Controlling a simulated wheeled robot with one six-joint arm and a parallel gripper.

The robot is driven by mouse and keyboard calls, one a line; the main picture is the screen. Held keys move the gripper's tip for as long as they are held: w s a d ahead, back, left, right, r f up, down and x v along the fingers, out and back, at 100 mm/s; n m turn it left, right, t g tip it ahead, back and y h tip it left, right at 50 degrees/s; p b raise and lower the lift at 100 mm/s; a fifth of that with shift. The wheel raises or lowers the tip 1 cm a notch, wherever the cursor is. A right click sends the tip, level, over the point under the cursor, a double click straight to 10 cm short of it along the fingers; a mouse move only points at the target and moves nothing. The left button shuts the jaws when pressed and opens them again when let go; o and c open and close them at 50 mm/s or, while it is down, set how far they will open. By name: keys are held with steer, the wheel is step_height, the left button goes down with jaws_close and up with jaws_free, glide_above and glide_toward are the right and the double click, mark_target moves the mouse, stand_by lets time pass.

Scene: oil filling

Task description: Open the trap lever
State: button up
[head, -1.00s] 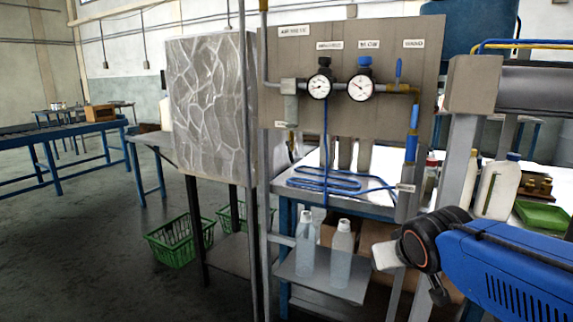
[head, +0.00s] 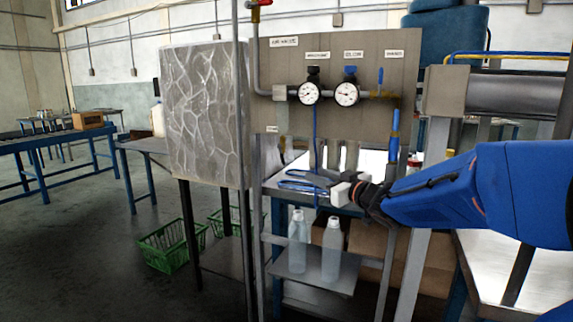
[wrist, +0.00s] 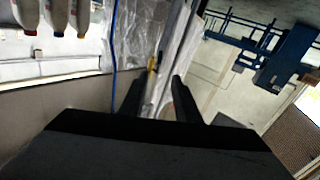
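I cannot tell for sure which part is the trap lever. The upright board (head: 335,125) carries two gauges (head: 309,93), a blue lever (head: 380,77) at upper right and a long blue handle (head: 395,121) lower right. A red valve handle (head: 262,3) sits at the top left pipe. My gripper (head: 345,193) is in front of the board's lower edge in the head view, its fingers hard to make out. In the wrist view my gripper (wrist: 160,92) shows two dark fingers apart, nothing held. A small yellow part (wrist: 153,63) shows beyond and between them.
A stone-patterned panel (head: 203,110) stands left of the board. Clear bottles (head: 331,248) stand on the low shelf (head: 318,277) below. A blue hose (wrist: 114,50) runs left of the fingers. Green baskets (head: 165,246) lie on the floor. A grey post (head: 412,260) stands near my arm.

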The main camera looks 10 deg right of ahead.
mark_target(284, 161)
steer(key=x, duration=1.7)
steer(key=shift+w, duration=0.1)
jaws_close()
